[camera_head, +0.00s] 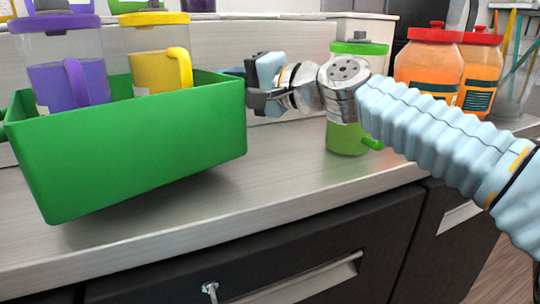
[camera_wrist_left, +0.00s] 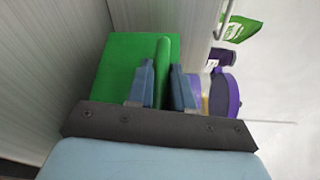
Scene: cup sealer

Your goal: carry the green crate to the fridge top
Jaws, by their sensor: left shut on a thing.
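The green crate (camera_head: 130,150) is in the left of the head view, tilted, with a dark gap and shadow under its base above the counter. It holds a purple cup (camera_head: 70,90) and a yellow cup (camera_head: 160,72) with lidded clear tops. I cannot identify the fridge top.
The metal counter (camera_head: 300,190) has a bare front strip, with dark drawers (camera_head: 300,255) below. A green cup (camera_head: 347,135) stands behind my right arm. Orange jars (camera_head: 425,65) with red lids and a clear container (camera_head: 512,90) stand farther right.

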